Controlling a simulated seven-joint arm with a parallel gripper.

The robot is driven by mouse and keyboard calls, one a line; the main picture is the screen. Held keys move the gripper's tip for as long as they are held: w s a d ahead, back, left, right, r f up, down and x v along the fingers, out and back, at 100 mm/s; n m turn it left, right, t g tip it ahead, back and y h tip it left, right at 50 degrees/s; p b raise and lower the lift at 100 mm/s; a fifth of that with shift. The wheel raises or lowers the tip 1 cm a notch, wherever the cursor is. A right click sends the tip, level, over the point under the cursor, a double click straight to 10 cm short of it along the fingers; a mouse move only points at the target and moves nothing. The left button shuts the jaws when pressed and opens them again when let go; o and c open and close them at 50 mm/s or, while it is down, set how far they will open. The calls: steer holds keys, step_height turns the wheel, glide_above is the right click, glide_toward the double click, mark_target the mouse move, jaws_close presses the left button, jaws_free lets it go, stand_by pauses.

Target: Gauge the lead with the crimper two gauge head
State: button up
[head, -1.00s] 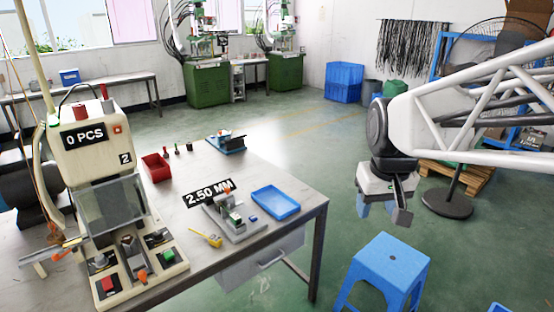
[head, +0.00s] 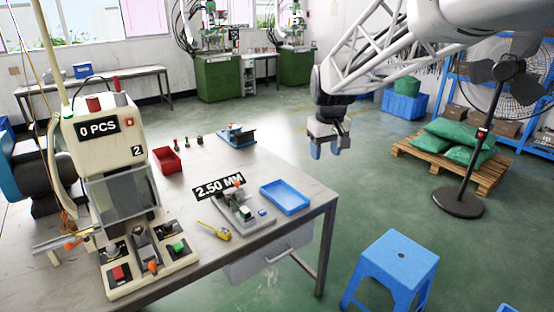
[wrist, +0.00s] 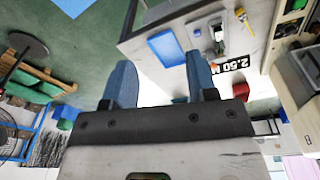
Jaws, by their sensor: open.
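The crimper (head: 115,165), a cream press marked 2 with a "0 PCS" display, stands at the left of the table in the head view. A small gauge with a "2.50 MM" sign (head: 220,187) sits mid-table; its grey base (head: 245,220) carries green and orange parts. The gauge also shows near the top of the wrist view (wrist: 219,40). An orange-tipped thin piece (head: 72,243) lies at the crimper's left side; I cannot tell whether it is the lead. My gripper (head: 326,148) is open and empty, in the air beyond the table's right edge, its blue fingers pointing down.
A blue tray (head: 285,198), a yellow tool (head: 214,229) and a red bin (head: 167,161) are on the table. A blue fixture (head: 236,136) stands at its far edge. A blue stool (head: 392,268) and a fan (head: 459,203) stand on the floor at right.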

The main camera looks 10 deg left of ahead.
steer(key=w+a+f+n, duration=0.2)
steer(key=w+a+f, duration=0.2)
steer(key=w+a, duration=0.55)
steer(key=n+g, duration=0.1)
steer(key=n, duration=0.3)
glide_above(237, 181)
steer(key=f, duration=1.8)
steer(key=shift+s+d+f, duration=0.2)
steer(key=shift+d+f, duration=0.05)
steer(key=shift+f, duration=0.05)
steer(key=shift+w+a+f, duration=0.15)
steer(key=shift+a+f, duration=0.1)
steer(key=shift+a, duration=0.1)
steer(key=shift+f, duration=0.1)
steer(key=shift+f, duration=3.8)
jaws_close()
